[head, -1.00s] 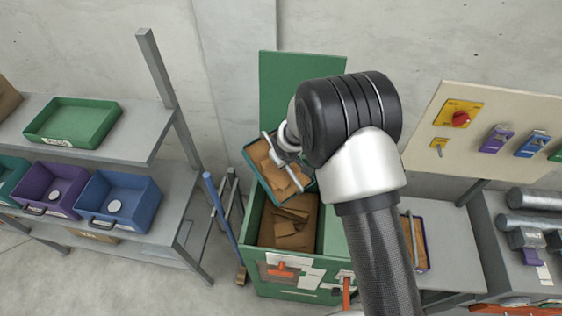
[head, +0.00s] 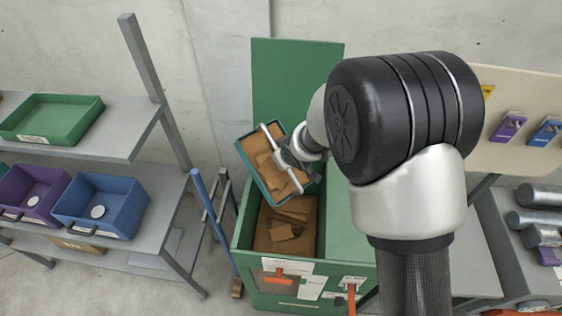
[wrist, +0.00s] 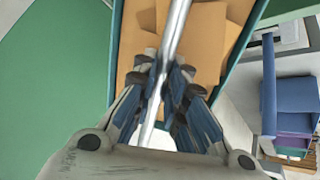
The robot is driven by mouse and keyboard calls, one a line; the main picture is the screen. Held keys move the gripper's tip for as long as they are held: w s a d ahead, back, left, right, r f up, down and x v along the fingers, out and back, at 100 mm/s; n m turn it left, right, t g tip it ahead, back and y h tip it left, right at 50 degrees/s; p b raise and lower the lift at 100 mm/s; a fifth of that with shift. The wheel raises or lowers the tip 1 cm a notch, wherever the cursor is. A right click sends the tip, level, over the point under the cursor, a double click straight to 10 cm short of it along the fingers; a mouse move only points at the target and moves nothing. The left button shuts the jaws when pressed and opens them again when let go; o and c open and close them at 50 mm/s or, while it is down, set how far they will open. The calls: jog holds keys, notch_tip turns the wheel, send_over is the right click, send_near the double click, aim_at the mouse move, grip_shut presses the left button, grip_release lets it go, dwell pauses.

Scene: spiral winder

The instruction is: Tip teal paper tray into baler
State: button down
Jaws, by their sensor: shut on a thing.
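The teal paper tray (head: 246,162) is held above the open green baler (head: 345,215), tilted in the head view, with brown paper pieces (head: 268,170) still inside it. My gripper (head: 293,160) is shut on the tray's pale bar handle, which runs across the tray. The wrist view shows the fingers (wrist: 165,85) closed around the handle (wrist: 175,40) with the paper pieces (wrist: 205,45) behind it. The baler's chamber below holds several brown pieces (head: 285,232). My arm hides part of the baler's right side.
The green lid (head: 290,80) stands upright behind the baler. A blue-handled tool (head: 215,225) leans at its left. A shelf rack at left bears a green tray (head: 55,118), a purple bin (head: 30,195) and a blue bin (head: 105,205).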

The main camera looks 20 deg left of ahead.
aim_at(292, 173)
jog(key=shift+s+d+f+m+t+y+b, duration=0.1)
jog(key=shift+s+d+t+y+b, duration=0.4)
jog(key=shift+b, duration=1.45)
jog(key=shift+s+d+f+m+t+y+b, duration=0.2)
jog(key=shift+d+y+b, duration=0.55)
jog(key=shift+b, duration=1.15)
jog(key=shift+s+d+r+t+y+b, duration=0.1)
jog(key=shift+s+d+t+y+b, duration=0.35)
jog(key=shift+b, duration=1.5)
jog(key=d+y+b, duration=0.1)
jog(key=b, duration=0.3)
jog(key=s+d+t+y+b, duration=0.1)
jog(key=b, duration=0.2)
jog(key=s+d+f+t+y+b, duration=0.1)
jog(key=d+b, duration=0.1)
jog(key=b, duration=0.2)
jog(key=shift+s+f+m+t+b, duration=0.1)
jog(key=shift+m+t+b, duration=0.15)
jog(key=shift+m+b, duration=0.1)
jog(key=shift+s+d+t+y+b, duration=0.2)
jog(key=shift+d+t+y+b, duration=0.15)
jog(key=shift+b, duration=0.65)
